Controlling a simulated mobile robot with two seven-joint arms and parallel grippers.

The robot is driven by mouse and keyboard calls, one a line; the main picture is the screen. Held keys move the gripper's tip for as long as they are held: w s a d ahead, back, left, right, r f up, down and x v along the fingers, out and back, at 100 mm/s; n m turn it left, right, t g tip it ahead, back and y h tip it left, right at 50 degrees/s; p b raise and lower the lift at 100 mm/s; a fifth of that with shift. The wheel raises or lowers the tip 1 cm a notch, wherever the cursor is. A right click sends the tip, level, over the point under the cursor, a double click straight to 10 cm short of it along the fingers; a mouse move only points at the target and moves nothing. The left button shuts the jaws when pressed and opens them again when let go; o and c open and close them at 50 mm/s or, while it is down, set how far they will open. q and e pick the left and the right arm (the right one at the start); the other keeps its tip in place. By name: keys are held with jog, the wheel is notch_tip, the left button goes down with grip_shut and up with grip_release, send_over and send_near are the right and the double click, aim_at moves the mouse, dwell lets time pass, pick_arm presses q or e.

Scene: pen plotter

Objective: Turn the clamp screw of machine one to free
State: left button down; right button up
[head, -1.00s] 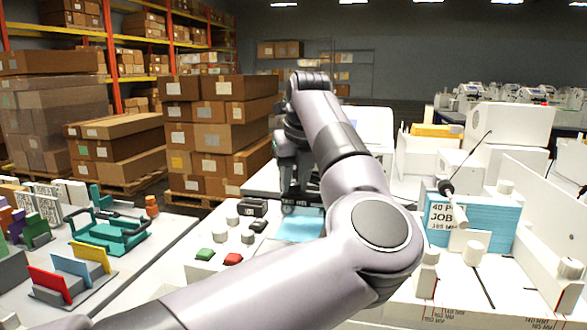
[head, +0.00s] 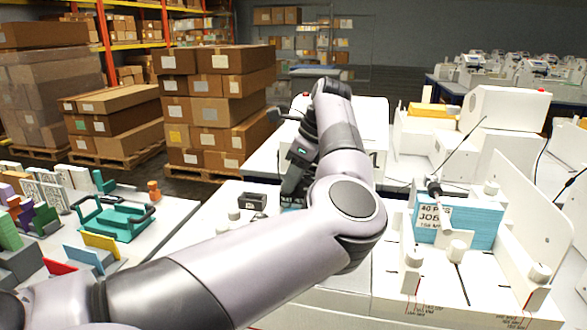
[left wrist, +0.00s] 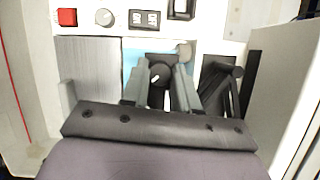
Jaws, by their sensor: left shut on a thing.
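The clamp screw of machine one shows in the left wrist view as a dark round knob (left wrist: 160,75) with a short white mark, over a pale blue surface. My left gripper (left wrist: 160,88) has one grey finger on each side of it and is shut on it. In the head view my left gripper (head: 291,190) points down, tilted, in front of the white machine (head: 374,140) with a dark numeral 1. My own arm hides the screw and much of that machine there. My right gripper is not in view.
A control panel with a red button (left wrist: 67,17) and a pale knob (left wrist: 104,17) lies beyond the fingers. A blue paper stack (head: 480,222) with a job label stands in the machine at right. A table with teal and coloured parts (head: 112,217) is at left.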

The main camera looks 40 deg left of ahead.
pick_arm(q)
jog(key=shift+r+n+p, duration=0.1)
jog(key=shift+n+p, duration=0.25)
jog(key=shift+n, duration=0.25)
jog(key=c, duration=0.8)
grip_release()
jog(key=shift+c, duration=0.2)
jog(key=v, duration=0.7)
jog(key=shift+w, duration=0.15)
